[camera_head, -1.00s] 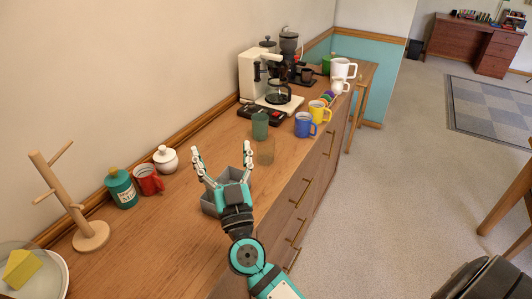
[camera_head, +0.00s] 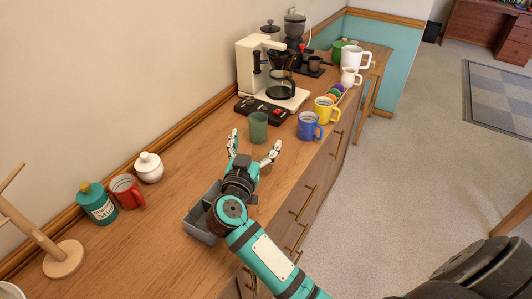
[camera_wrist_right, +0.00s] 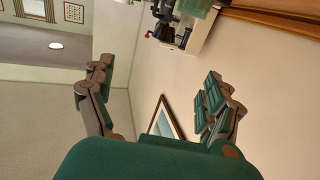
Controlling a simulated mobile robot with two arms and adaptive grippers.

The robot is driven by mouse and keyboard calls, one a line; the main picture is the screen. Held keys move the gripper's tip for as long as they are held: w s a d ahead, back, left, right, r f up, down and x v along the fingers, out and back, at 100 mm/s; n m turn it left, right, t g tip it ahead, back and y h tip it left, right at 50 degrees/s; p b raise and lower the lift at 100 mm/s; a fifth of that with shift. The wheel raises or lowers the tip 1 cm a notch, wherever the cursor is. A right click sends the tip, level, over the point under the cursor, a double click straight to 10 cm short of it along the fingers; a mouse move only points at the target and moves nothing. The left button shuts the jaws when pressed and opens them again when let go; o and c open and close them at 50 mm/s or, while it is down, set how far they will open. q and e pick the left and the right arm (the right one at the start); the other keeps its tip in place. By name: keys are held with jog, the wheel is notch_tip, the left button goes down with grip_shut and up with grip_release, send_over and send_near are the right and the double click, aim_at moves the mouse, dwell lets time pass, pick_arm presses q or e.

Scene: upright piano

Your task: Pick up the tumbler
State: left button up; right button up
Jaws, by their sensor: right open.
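A green tumbler (camera_head: 258,126) stands upright on the wooden sideboard, in front of the coffee maker, in the head view. My right gripper (camera_head: 254,146) is open on the near side of it, with its fingers pointing toward it. The fingers look apart from the tumbler, and nothing shows between them. In the right wrist view, the open fingers (camera_wrist_right: 155,75) also show empty, and a green shape sits at the top edge; I cannot tell if it is the tumbler. My left gripper is not in view.
The coffee maker (camera_head: 268,78) stands behind the tumbler. A blue mug (camera_head: 309,127) and a yellow mug (camera_head: 326,110) stand to its right. A grey open box (camera_head: 201,223) lies beside my right wrist. A red mug (camera_head: 125,191) is at left.

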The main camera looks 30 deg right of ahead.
send_near(265, 142)
jog(key=shift+w+d+r+b, duration=0.1)
jog(key=shift+w+d+b, duration=0.2)
jog(key=shift+w+d, duration=0.35)
jog(key=shift+w, duration=0.05)
jog(key=shift+x, duration=0.8)
jog(key=x, duration=0.3)
jog(key=shift+w+d, duration=0.1)
jog(key=shift+w, duration=0.05)
jog(key=shift+w+d, duration=0.15)
jog(key=shift+c, duration=1.4)
jog(key=c, duration=1.4)
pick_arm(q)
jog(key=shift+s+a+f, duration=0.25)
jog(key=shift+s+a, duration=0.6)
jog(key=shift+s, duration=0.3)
pick_arm(e)
jog(key=shift+c, duration=0.5)
